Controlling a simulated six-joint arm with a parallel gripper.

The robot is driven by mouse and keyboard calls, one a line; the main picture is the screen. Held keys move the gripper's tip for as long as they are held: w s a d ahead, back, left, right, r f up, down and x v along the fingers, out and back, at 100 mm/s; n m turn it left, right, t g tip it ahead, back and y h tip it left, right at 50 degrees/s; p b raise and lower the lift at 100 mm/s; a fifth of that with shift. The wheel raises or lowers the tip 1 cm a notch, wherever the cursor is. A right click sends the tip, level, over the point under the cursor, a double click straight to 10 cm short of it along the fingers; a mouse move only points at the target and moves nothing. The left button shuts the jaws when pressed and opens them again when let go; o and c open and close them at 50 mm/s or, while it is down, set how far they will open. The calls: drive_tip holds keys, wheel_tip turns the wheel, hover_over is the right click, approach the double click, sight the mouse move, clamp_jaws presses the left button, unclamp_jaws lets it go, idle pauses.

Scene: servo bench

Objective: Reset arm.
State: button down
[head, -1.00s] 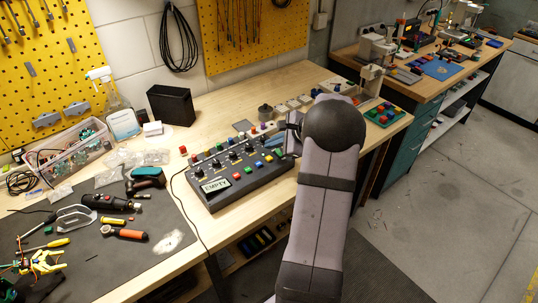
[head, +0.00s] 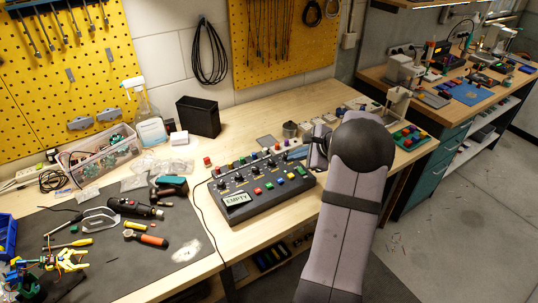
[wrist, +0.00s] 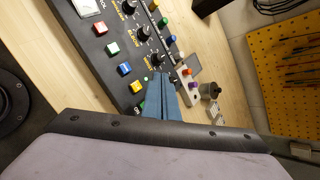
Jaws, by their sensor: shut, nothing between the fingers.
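My gripper shows in the wrist view as two blue-grey fingers (wrist: 161,80) pressed together, with nothing between them. The fingertips point at the dark control box (wrist: 88,40) and overlap its edge in that view; I cannot tell whether they touch it.
Small coloured parts and a grey metal cylinder (head: 290,129) stand behind the box. A black bin (head: 198,117) is at the back left. A dark mat (head: 110,262) with tools covers the left front. A green tray (head: 411,137) with coloured blocks sits right of my arm.

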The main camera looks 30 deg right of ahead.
sight(297, 187)
drive_tip(key=s+f+n+g, duration=0.1)
drive_tip(key=s+f+n, duration=0.1)
drive_tip(key=s+a+f+n, duration=0.1)
drive_tip(key=f+n, duration=0.1)
drive_tip(key=shift+s+a+g, duration=0.1)
drive_tip(key=shift+s+g, duration=0.25)
drive_tip(key=shift+g, duration=0.05)
drive_tip(key=s+a+f+n+g, duration=0.1)
drive_tip(key=s+f, duration=0.1)
drive_tip(key=s+a+f+n+g, duration=0.1)
drive_tip(key=s+f, duration=0.1)
drive_tip(key=s, duration=0.1)
drive_tip(key=s+a+f+n+g+y, duration=0.1)
drive_tip(key=s+a+f, duration=0.1)
drive_tip(key=shift+s+a, duration=0.1)
drive_tip(key=shift+s, duration=0.2)
drive_tip(key=s+a+r+n+g+h, duration=0.2)
drive_tip(key=s+a+n+g, duration=0.4)
drive_tip(key=s+a+n, duration=0.95)
drive_tip(key=w+a+r+n+t, duration=0.1)
drive_tip(key=a+r, duration=0.3)
drive_tip(key=a, duration=0.6)
drive_tip(key=shift+w+a+n+t+h, duration=0.3)
drive_tip(key=shift+n+t+h, duration=0.1)
drive_tip(key=shift+n, duration=0.15)
